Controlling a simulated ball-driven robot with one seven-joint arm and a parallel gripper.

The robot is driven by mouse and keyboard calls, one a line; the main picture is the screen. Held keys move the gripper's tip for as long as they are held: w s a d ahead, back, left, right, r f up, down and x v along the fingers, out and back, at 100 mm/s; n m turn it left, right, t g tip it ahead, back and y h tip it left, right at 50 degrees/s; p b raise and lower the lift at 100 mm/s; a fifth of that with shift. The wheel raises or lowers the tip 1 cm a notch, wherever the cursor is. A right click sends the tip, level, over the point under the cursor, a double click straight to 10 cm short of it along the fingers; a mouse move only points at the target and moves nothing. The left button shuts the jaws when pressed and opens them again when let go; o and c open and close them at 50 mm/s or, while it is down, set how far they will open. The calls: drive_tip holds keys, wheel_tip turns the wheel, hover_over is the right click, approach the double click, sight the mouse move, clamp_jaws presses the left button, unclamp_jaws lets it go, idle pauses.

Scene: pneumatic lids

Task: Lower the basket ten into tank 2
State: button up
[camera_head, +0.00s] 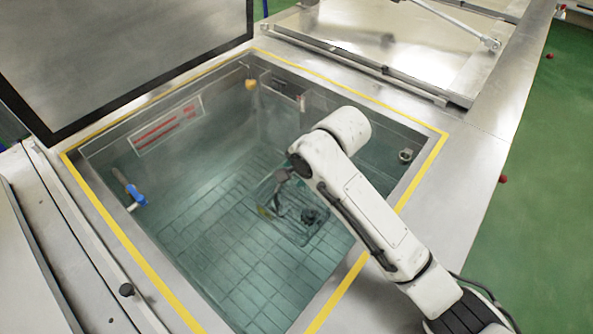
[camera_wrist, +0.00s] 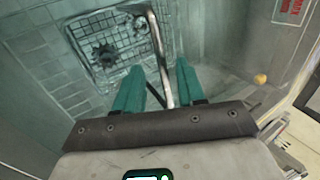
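The wire basket (camera_head: 322,230) is inside the open tank (camera_head: 425,160), low over the tiled floor, with dark parts in it; whether it rests on the floor I cannot tell. In the wrist view the basket (camera_wrist: 140,42) lies upper left, with a dark gear-like part in it. Its metal handle bar (camera_wrist: 158,50) runs up between the teal fingers of my gripper (camera_wrist: 160,68). The fingers stand apart, with visible gaps on both sides of the bar. In the head view my arm reaches into the tank from the right and hides part of the basket. No number is readable on the basket.
A raised lid (camera_head: 120,50) stands at the tank's back left. A closed metal cover (camera_head: 390,45) with a strut is at the back. A blue valve (camera_head: 136,195) and an orange knob (camera_head: 250,85) are on the tank walls. Yellow tape (camera_head: 130,245) edges the opening.

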drive_tip(key=shift+f, duration=0.1)
drive_tip(key=s+d+r+p, duration=0.1)
drive_tip(key=r+p, duration=0.3)
drive_tip(key=r, duration=0.7)
drive_tip(key=s+d+r+p, duration=0.2)
drive_tip(key=r+p, duration=0.3)
drive_tip(key=r, duration=0.5)
drive_tip(key=shift+s+d+r, duration=0.3)
drive_tip(key=shift+r, duration=0.05)
drive_tip(key=shift+s+d, duration=0.1)
idle(0.6)
